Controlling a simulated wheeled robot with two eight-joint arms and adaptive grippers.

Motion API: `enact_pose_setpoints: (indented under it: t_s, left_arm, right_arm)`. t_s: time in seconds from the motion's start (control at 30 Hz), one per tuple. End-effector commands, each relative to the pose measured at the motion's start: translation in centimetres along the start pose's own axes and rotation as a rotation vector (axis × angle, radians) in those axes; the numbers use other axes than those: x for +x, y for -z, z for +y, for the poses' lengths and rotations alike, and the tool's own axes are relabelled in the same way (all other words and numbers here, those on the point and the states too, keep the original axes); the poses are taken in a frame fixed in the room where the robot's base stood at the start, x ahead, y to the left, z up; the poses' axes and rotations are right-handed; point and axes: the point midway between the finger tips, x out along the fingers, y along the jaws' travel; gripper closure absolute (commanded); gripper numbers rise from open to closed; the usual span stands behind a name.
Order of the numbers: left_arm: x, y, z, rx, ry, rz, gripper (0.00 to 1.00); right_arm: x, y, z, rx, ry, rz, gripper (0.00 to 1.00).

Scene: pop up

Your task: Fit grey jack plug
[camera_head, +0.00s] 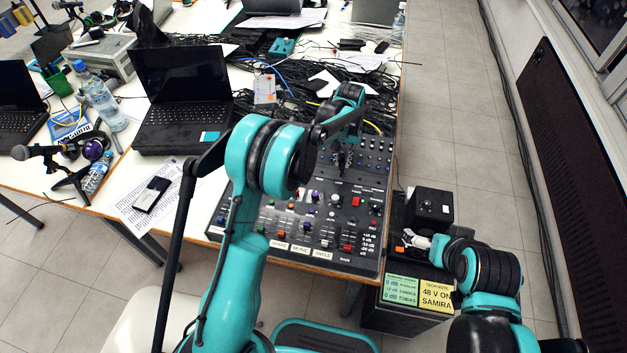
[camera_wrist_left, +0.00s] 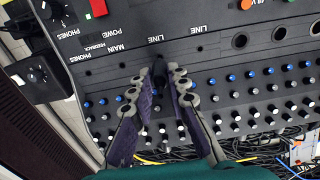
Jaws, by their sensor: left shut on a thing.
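My left gripper (camera_head: 342,160) is over the back part of the black mixing console (camera_head: 300,232) in the head view. In the left wrist view its two fingers (camera_wrist_left: 167,76) are closed together on a small dark grey piece, the jack plug (camera_wrist_left: 160,74), mostly hidden between them. The fingertips point at the row of round sockets (camera_wrist_left: 240,41) near the LINE labels. I cannot tell whether the plug's tip is inside a socket. My right gripper (camera_head: 416,240) is low at the right, beside a small black box (camera_head: 430,207); its fingers are too small to read.
Coloured knobs and faders cover the console. Tangled black cables (camera_head: 290,95) lie behind it. A laptop (camera_head: 182,98), a phone (camera_head: 151,194) on paper and water bottles (camera_head: 101,95) are to the left. A dark case with green and yellow notes (camera_head: 436,295) stands at the right.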

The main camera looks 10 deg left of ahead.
Motion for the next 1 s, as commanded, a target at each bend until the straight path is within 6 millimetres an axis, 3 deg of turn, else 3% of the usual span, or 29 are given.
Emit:
enact_pose_setpoints:
  t_s: [1.0]
  left_arm:
    - [2.2,0.0,0.0,0.0,0.0,0.0,1.0]
  right_arm:
    - [1.3,-0.9,0.0,0.0,0.0,0.0,0.0]
